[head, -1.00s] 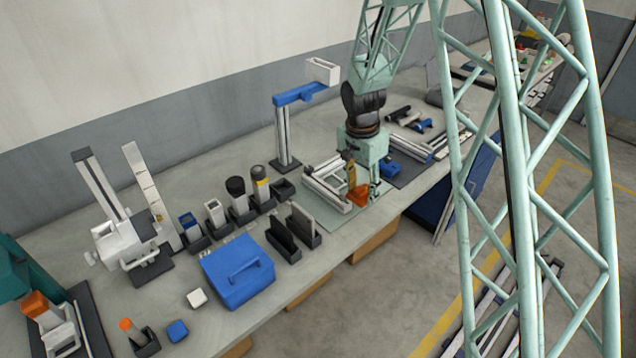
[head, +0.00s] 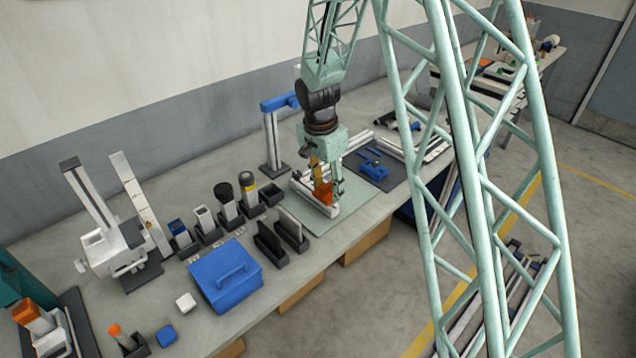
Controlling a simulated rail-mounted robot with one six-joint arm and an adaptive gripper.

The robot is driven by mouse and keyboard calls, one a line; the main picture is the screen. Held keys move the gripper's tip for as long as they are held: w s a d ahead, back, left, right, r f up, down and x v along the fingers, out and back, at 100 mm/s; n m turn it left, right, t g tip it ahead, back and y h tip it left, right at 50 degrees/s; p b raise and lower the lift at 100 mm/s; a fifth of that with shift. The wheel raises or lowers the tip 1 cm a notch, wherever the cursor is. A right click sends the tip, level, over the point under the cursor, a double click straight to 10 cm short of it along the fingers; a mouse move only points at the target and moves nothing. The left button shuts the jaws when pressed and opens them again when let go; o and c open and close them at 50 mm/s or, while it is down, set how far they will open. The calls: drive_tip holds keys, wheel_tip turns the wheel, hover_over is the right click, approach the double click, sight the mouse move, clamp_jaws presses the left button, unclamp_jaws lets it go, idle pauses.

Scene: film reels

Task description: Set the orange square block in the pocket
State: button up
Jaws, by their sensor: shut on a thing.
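The orange block (head: 322,194) is in my gripper (head: 327,190), whose jaws are shut on it. The gripper points down over a pale green mat (head: 322,222) on the bench. A whitish frame of bars (head: 300,186) lies on the mat beside and partly behind the block. The gripper and block hide part of this frame. I cannot tell whether the block touches the frame or mat, and I cannot clearly make out the pocket.
A small dark open tray (head: 269,192) stands left of the mat, near a row of holders with upright items. Two dark slotted stands (head: 270,243) and a blue box (head: 226,276) are nearer the front left. A blue-topped post (head: 271,140) rises behind.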

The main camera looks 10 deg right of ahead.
drive_tip(key=w+f+p, duration=0.1)
drive_tip(key=w, duration=1.4)
drive_tip(key=shift+d+f, duration=0.2)
drive_tip(key=shift+d, duration=0.25)
drive_tip(key=shift+w, duration=0.2)
drive_tip(key=shift+w+f, duration=0.2)
drive_tip(key=shift+f, duration=1.55)
drive_tip(key=shift+f+b, duration=0.3)
drive_tip(key=shift+f, duration=0.35)
drive_tip(key=o, duration=1)
drive_tip(key=shift+r, duration=0.25)
